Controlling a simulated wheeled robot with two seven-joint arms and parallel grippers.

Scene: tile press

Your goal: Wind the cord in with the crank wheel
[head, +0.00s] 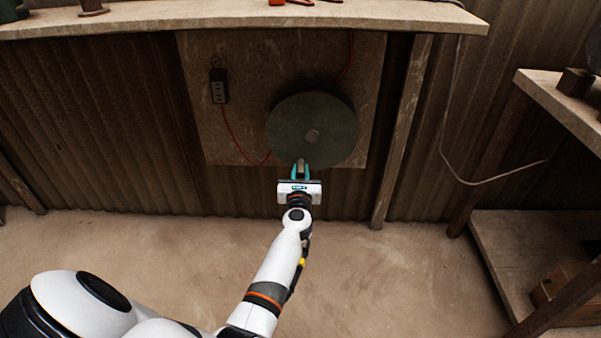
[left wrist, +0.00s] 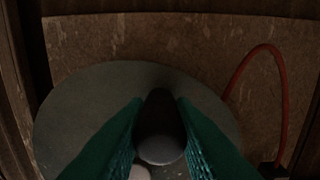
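My left gripper (head: 301,167) is at the wheel's lower edge. In the left wrist view its teal fingers lie against both sides of a dark rounded handle (left wrist: 160,140), closed on it. A red cord (head: 233,135) runs from a small dark box (head: 219,86) down towards the wheel. Another red length (head: 351,58) shows at upper right. My right gripper is out of view.
The board (head: 235,60) is fixed to a corrugated wall below a bench top (head: 180,16). A wooden post (head: 402,130) stands right of the wheel. A shelf unit (head: 560,100) with a loose pale cable (head: 480,182) is at right. The floor in front is clear.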

